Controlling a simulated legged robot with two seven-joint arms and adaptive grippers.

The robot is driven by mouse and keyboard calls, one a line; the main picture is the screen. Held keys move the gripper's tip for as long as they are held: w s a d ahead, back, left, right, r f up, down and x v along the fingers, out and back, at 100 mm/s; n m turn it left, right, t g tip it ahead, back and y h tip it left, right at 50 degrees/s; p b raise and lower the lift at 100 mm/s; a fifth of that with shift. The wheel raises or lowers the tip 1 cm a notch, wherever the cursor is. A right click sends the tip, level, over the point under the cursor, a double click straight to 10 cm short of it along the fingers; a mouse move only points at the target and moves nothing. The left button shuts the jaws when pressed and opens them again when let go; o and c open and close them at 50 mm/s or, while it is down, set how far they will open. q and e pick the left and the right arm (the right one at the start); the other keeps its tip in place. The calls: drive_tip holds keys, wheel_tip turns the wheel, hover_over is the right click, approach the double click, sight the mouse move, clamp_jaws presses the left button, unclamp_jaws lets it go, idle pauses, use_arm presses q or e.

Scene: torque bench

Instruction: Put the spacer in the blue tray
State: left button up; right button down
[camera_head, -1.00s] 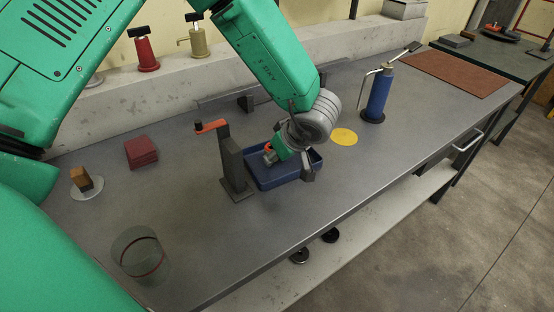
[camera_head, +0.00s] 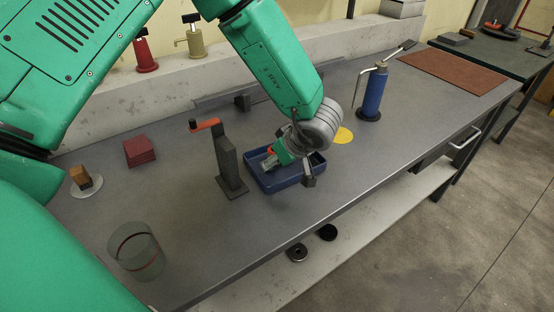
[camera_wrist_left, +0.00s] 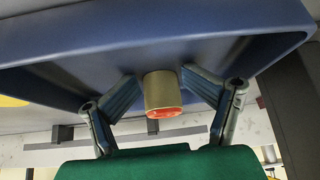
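The blue tray (camera_head: 288,183) sits on the bench beside a dark crank stand. My left gripper (camera_head: 268,161) reaches down over the tray from above. In the left wrist view the spacer (camera_wrist_left: 162,92) is a short brass-coloured cylinder with a red-orange end. It is between the two fingers of my left gripper (camera_wrist_left: 161,82), whose tips close in on its sides. The tray wall (camera_wrist_left: 150,28) fills the top of that view. Whether the spacer touches the tray floor cannot be told. My right gripper is not in view.
The crank stand (camera_head: 229,165) with an orange handle rises close left of the tray. A yellow disc (camera_head: 343,135) and a blue cylinder tool (camera_head: 374,95) stand to the right. The front bench middle is clear.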

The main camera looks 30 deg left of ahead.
use_arm(q)
drive_tip(key=shift+d+r, duration=0.15)
drive_tip(key=shift+d, duration=0.9)
drive_tip(key=shift+a, duration=0.8)
drive_tip(key=shift+r, duration=0.1)
drive_tip(key=p+v, duration=0.2)
drive_tip(key=v, duration=1.1)
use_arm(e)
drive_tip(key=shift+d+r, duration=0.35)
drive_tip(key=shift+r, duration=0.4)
use_arm(q)
drive_tip(key=shift+w, duration=0.2)
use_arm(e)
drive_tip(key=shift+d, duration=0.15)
use_arm(q)
drive_tip(key=shift+d+r, duration=0.1)
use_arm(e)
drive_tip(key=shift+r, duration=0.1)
